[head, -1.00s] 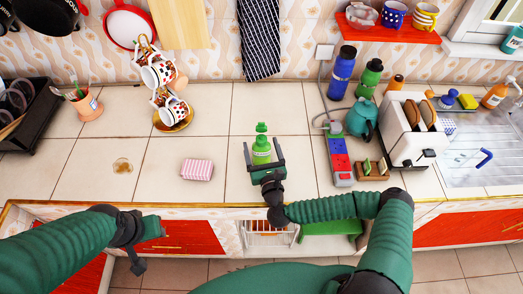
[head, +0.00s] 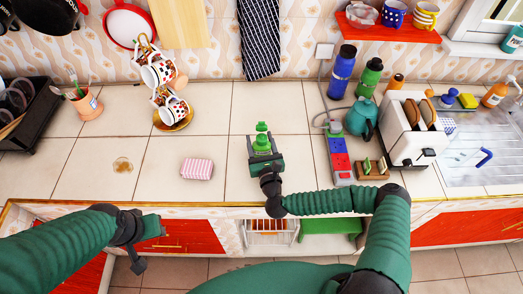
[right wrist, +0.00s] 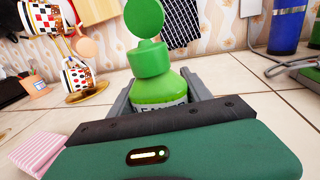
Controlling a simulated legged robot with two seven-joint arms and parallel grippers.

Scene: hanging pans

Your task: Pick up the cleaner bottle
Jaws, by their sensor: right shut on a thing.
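The cleaner bottle (head: 262,141) is bright green with a green cap and stands upright near the front middle of the counter. It also shows in the right wrist view (right wrist: 158,90), where its lower part is hidden behind my gripper. My right gripper (head: 265,150) comes from the front and is shut on the bottle, one finger on each side of its body. I cannot tell whether the bottle's base touches the counter. My left gripper (head: 148,243) is low at the left, in front of the counter edge, away from the bottle; its jaw opening is unclear.
A red and blue power strip (head: 340,160) lies to the right, near a teal kettle (head: 361,120) and toaster (head: 408,130). A mug rack (head: 172,115) stands behind left. Counter tiles around the bottle are clear.

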